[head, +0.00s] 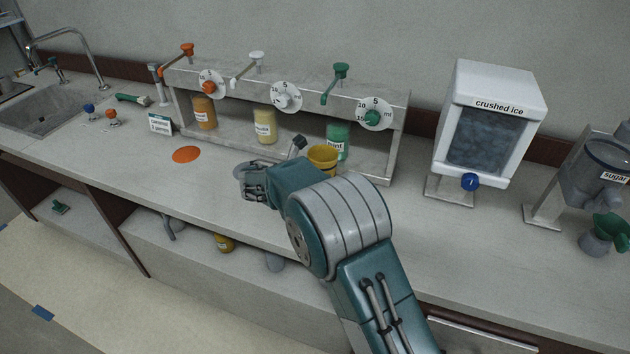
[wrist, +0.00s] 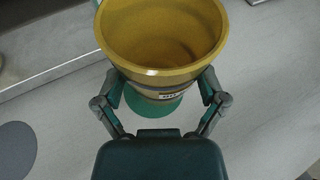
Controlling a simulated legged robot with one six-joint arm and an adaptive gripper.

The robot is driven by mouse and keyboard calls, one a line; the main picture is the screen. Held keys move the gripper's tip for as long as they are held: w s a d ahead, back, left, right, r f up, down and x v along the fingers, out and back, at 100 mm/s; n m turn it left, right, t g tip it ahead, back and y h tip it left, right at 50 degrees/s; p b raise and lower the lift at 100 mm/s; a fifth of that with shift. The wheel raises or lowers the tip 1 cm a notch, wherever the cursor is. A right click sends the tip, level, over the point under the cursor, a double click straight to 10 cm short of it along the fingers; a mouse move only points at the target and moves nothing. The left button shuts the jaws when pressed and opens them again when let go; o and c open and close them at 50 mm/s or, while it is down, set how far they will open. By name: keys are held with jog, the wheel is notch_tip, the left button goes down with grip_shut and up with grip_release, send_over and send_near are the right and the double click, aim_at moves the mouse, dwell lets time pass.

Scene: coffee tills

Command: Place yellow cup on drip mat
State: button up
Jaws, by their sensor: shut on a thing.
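The yellow cup (head: 322,159) is upright in front of the green mint bottle (head: 338,140) in the head view. In the wrist view the yellow cup (wrist: 165,35) fills the top middle, its open mouth towards the camera. My gripper (wrist: 162,88) is shut on it, one finger on each side. A round green mat (wrist: 158,110) shows beneath the cup; I cannot tell whether the cup touches it. In the head view my arm hides this mat and most of my gripper. An orange mat (head: 186,154) lies to the left on the counter.
A grey mat (wrist: 14,150) is at the left of the wrist view. The syrup stand (head: 375,166) with its taps is close behind the cup. The crushed ice machine (head: 490,130) and sugar dispenser (head: 602,165) stand right. The sink (head: 50,105) is far left.

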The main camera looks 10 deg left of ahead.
jog(key=shift+w+a+f, duration=0.2)
jog(key=shift+w+f, duration=0.25)
jog(key=shift+f, duration=0.05)
jog(key=shift+w+f, duration=0.15)
jog(key=shift+f, duration=1.6)
jog(key=shift+f, duration=0.1)
jog(key=o, duration=0.5)
